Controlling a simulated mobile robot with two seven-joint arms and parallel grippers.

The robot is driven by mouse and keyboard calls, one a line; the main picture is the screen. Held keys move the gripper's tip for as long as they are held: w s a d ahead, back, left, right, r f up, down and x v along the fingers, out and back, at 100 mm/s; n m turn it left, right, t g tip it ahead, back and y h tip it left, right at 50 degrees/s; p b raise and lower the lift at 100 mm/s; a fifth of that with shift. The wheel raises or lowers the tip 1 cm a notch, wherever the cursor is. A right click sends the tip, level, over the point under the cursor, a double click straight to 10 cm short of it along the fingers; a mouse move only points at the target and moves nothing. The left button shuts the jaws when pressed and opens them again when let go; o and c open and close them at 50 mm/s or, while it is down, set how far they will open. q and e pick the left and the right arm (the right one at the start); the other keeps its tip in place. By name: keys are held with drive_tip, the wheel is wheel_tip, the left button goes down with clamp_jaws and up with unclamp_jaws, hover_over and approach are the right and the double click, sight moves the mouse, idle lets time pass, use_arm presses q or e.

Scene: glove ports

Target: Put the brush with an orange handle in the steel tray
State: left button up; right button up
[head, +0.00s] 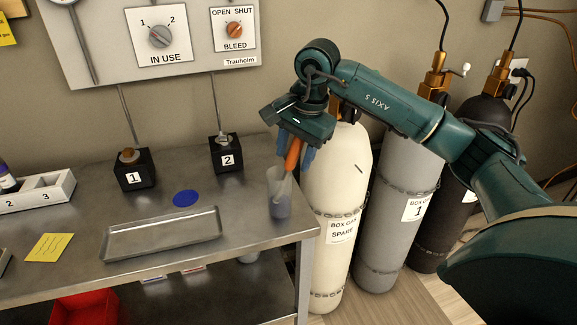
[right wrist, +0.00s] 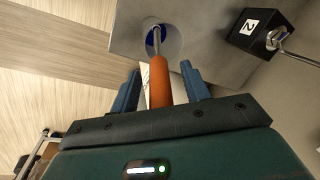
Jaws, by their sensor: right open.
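The brush with an orange handle (head: 292,155) stands in a translucent grey cup (head: 279,205) at the right end of the bench, handle up. My right gripper (head: 296,160) is above the cup with its blue fingers on either side of the handle. In the right wrist view the orange handle (right wrist: 160,85) lies between the two open fingers (right wrist: 161,70), with gaps visible on both sides. The steel tray (head: 162,236) lies on the bench left of the cup, and looks empty. My left gripper is not in view.
A blue disc (head: 186,198) lies behind the tray. Black blocks marked 1 (head: 134,170) and 2 (head: 226,153) stand at the back with thin rods. A yellow note (head: 48,247) lies left. Gas cylinders (head: 340,190) stand right of the bench.

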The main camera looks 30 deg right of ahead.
clamp_jaws()
idle(0.4)
